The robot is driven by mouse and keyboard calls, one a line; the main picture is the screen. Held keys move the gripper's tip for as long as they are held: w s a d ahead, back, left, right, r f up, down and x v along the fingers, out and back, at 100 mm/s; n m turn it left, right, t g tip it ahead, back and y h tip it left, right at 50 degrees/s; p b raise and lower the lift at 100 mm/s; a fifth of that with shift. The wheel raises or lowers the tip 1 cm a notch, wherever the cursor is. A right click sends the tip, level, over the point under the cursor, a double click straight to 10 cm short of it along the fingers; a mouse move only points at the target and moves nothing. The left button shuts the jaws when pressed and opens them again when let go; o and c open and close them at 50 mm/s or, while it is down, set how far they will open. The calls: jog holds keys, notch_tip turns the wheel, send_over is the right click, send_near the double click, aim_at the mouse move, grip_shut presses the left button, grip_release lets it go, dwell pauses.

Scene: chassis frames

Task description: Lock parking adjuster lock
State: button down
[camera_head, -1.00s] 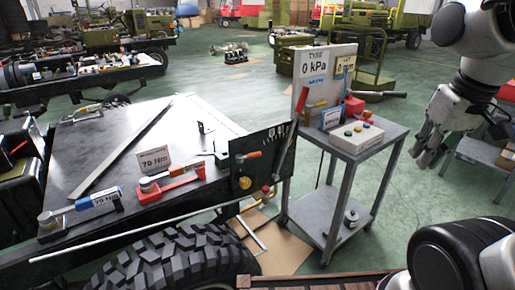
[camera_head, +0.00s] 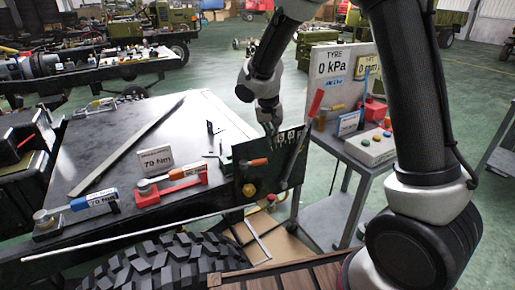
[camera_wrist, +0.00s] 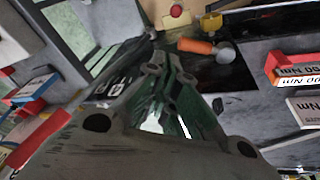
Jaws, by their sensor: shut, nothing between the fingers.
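A dark green panel (camera_head: 240,157) stands upright at the corner of the black bench. It carries an orange-handled lever (camera_head: 253,163), a round yellowish knob (camera_head: 249,190), a red knob (camera_head: 271,197) and a long grey lever (camera_head: 294,160) at its right. I cannot tell which part is the parking adjuster lock. My gripper (camera_head: 271,126) is shut and empty, close to the panel's top edge; whether it touches cannot be told. In the wrist view, its linkage fills the middle, and the orange handle (camera_wrist: 196,46) lies beyond it.
A black bench top (camera_head: 150,125) holds a red torque tool (camera_head: 170,188), a blue one (camera_head: 95,201) and a 70 Nm sign (camera_head: 155,160). A grey trolley (camera_head: 350,150) with a button box (camera_head: 370,145) and a gauge board stands at right. A tyre (camera_head: 160,270) is in front.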

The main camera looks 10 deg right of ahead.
aim_at(256, 162)
jog(key=shift+w+a+r+m, duration=0.15)
jog(key=shift+w+a+m, duration=0.5)
jog(key=shift+m, duration=0.45)
jog(key=x, duration=1)
jog(key=shift+w, duration=0.1)
